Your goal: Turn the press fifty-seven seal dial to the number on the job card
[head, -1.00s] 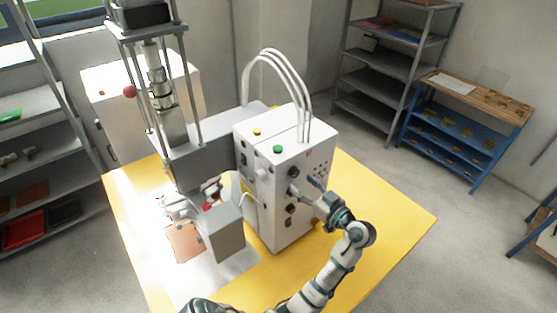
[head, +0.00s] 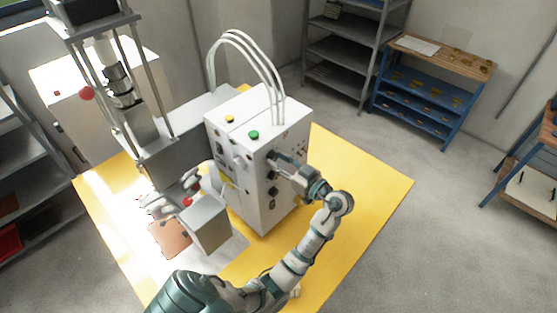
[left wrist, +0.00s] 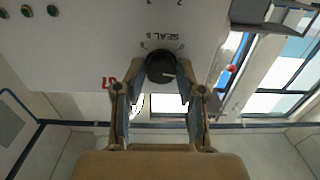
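A red number, partly hidden, shows beside my left finger. My left gripper (left wrist: 161,80) is open, with its fingertips on either side of the dial; whether they touch it is unclear. In the head view, my left gripper (head: 282,163) is at the cabinet's right face and hides the dial. My right gripper is not in view. No job card is readable.
More dark knobs (head: 271,203) lie below my gripper on the same face. A green button (head: 253,134) and yellow button (head: 229,119) sit on top, with pale hoses (head: 245,45) arching above. A blue workbench (head: 425,95) carries a sheet of paper (head: 417,44). The floor at right is clear.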

